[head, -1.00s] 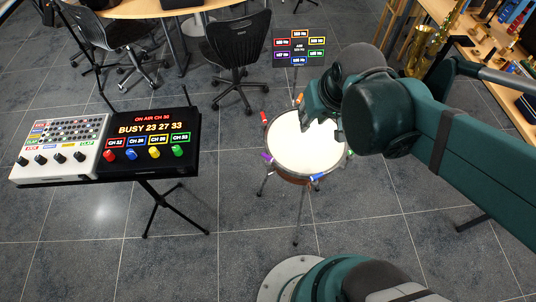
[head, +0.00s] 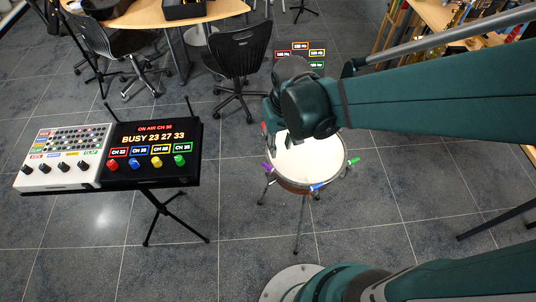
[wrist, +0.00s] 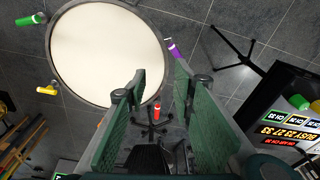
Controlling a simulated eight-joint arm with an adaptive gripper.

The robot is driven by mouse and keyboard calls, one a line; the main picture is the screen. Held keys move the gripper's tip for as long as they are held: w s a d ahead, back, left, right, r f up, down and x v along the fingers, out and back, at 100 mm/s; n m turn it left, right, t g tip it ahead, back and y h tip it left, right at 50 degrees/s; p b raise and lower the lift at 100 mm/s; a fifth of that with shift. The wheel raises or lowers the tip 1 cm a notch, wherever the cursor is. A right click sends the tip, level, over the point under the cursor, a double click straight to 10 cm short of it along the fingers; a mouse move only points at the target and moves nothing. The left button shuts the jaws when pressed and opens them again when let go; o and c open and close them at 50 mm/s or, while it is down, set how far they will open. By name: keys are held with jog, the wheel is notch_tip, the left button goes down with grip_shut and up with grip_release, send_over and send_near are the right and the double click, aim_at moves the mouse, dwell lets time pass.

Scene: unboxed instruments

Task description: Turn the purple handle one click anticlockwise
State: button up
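The purple handle (head: 268,168) sticks out from the left rim of a round white drum (head: 310,160) on a stand. In the wrist view the purple handle (wrist: 174,49) shows just past the tip of the right finger, at the drum's (wrist: 105,50) edge. My gripper (wrist: 161,72) is open and empty, its two green fingers apart. In the head view my gripper (head: 273,142) is over the drum's back left edge, behind the purple handle. The red handle (wrist: 157,112) shows in the gap between the fingers. I cannot tell whether a finger touches any handle.
A blue handle (head: 317,187) and a green handle (head: 353,161) sit on the rim; a yellow handle (wrist: 47,90) shows in the wrist view. A display board (head: 316,54) behind the drum is partly hidden by my arm. A mixer with a lit screen (head: 153,140) stands left on a stand.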

jog(key=g, duration=0.1)
send_over(269, 166)
jog(key=shift+n, duration=0.3)
jog(key=shift+f+p, duration=0.3)
jog(key=shift+f, duration=1.95)
jog(key=shift+f, duration=0.1)
jog(key=shift+f+b, duration=1.05)
jog(key=shift+f, duration=2.75)
jog(key=shift+c, duration=0.5)
